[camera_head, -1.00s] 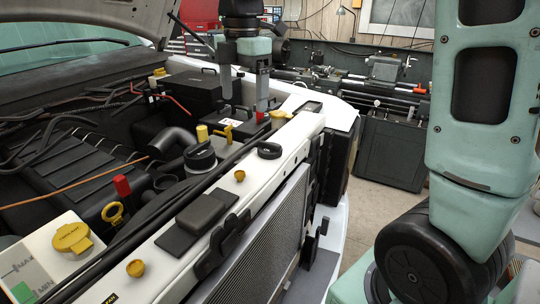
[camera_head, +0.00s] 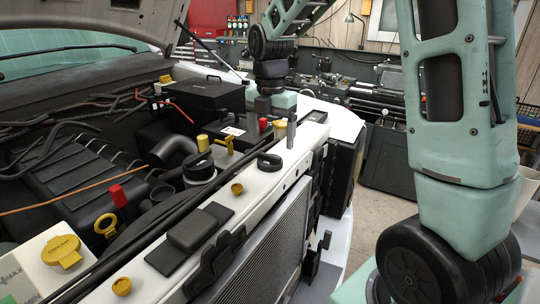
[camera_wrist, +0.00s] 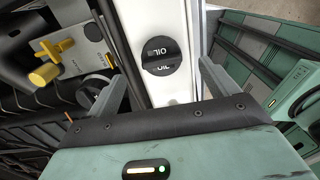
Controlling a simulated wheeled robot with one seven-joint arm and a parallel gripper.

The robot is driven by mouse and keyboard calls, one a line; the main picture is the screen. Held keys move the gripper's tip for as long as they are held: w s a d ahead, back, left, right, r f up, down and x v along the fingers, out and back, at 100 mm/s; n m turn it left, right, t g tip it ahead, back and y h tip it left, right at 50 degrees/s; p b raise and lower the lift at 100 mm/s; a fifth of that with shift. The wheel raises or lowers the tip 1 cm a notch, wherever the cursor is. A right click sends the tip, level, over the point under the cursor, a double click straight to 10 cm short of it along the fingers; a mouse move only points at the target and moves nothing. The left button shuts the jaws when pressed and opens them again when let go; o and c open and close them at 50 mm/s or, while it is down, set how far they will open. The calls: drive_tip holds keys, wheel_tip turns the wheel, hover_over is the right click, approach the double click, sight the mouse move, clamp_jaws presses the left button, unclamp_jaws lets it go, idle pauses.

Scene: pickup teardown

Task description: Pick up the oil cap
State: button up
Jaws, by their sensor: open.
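The oil cap (camera_head: 269,161) is a round black cap with a raised grip bar, seated on the white front rail of the engine bay. In the wrist view the oil cap (camera_wrist: 160,56) shows white "OIL" lettering and lies between my two fingers, seen from above. My gripper (camera_head: 271,129) is open and empty, above the rail and behind the cap in the head view. In the wrist view my gripper (camera_wrist: 161,76) has one finger on each side of the cap, with visible gaps. No contact with the cap shows.
A larger black cap (camera_head: 199,165) and a yellow T-handle (camera_head: 228,143) stand left of the rail. Space above the oil cap looks clear.

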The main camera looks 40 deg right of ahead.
sight(270, 155)
drive_tip(key=shift+s+a+f+p, duration=0.15)
drive_tip(key=shift+f+p, duration=0.55)
drive_tip(key=shift+f, duration=0.75)
drive_tip(key=shift+s+a+f+p, duration=0.15)
drive_tip(key=shift+f+p, duration=0.5)
drive_tip(key=shift+f, duration=0.8)
drive_tip(key=shift+w, duration=0.1)
drive_tip(key=c, duration=1.1)
